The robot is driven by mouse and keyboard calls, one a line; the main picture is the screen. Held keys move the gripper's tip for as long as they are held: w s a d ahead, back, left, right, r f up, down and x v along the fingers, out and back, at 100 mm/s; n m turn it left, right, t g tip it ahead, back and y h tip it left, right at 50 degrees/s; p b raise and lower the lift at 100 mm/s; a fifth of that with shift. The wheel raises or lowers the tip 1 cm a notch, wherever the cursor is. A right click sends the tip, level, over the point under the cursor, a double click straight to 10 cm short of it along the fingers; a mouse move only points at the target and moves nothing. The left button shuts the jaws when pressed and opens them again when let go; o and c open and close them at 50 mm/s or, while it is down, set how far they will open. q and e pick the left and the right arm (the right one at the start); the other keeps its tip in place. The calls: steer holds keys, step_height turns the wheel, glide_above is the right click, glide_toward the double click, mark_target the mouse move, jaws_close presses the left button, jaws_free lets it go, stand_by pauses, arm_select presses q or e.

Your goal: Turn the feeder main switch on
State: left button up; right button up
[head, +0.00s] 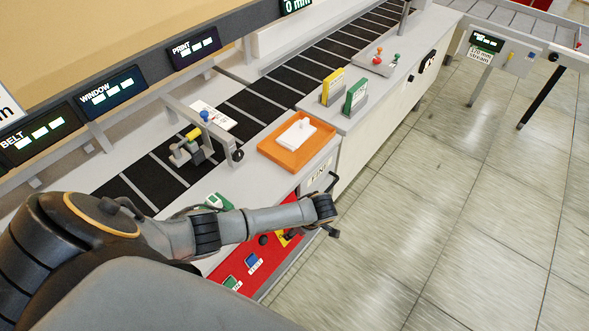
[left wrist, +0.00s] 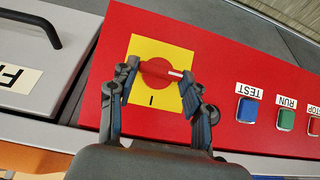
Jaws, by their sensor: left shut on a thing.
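The feeder main switch is a red rotary knob (left wrist: 157,80) on a yellow plate (left wrist: 150,49), set in a red panel (left wrist: 215,50). Its bar handle lies across the left wrist view, with a white mark near its right end. A black "I" stroke shows on the plate below the knob. My left gripper (left wrist: 160,71) is shut on the handle, one finger at each end. In the head view my left gripper (head: 318,228) is at the red panel (head: 228,267), and it hides most of the switch; a bit of yellow shows. My right gripper is not in view.
A blue TEST button (left wrist: 247,110), a green RUN button (left wrist: 286,118) and a red STOP button (left wrist: 314,125) sit beside the switch. A black handle (left wrist: 35,25) sticks out on the other side. An orange tray (head: 270,151) stands on the counter above. The floor at right is clear.

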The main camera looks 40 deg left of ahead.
arm_select(q)
steer(key=shift+w+d+f+m+g+b, duration=0.1)
steer(key=shift+w+m+g+b, duration=0.1)
steer(key=shift+m+g+b, duration=0.45)
steer(key=shift+w+f+m+g+y+b, duration=0.1)
steer(key=shift+m+g+y+b, duration=0.1)
steer(key=shift+m+g+b, duration=0.35)
steer(key=shift+w+f+m+g+y+b, duration=0.1)
steer(key=shift+m+g+y+b, duration=0.1)
steer(key=shift+m+g+b, duration=0.3)
steer(key=m+g+y+b, duration=0.1)
steer(key=m+b, duration=0.1)
steer(key=b, duration=0.2)
steer(key=m+g+y+b, duration=0.1)
steer(key=m+g+b, duration=0.1)
steer(key=b, duration=0.3)
steer(key=f+m+g+y+b, duration=0.1)
steer(key=m+y+b, duration=0.1)
steer(key=m+b, duration=0.1)
steer(key=shift+w+d+f+g+b, duration=0.1)
steer(key=shift+w+d+g+b, duration=0.25)
steer(key=shift+b, duration=0.3)
steer(key=shift+m+g+y+b, duration=0.25)
steer(key=shift+m+y+b, duration=0.55)
steer(key=shift+m+b, duration=0.65)
steer(key=shift+r, duration=0.2)
steer(key=o, duration=1.2)
steer(key=shift+c, duration=0.2)
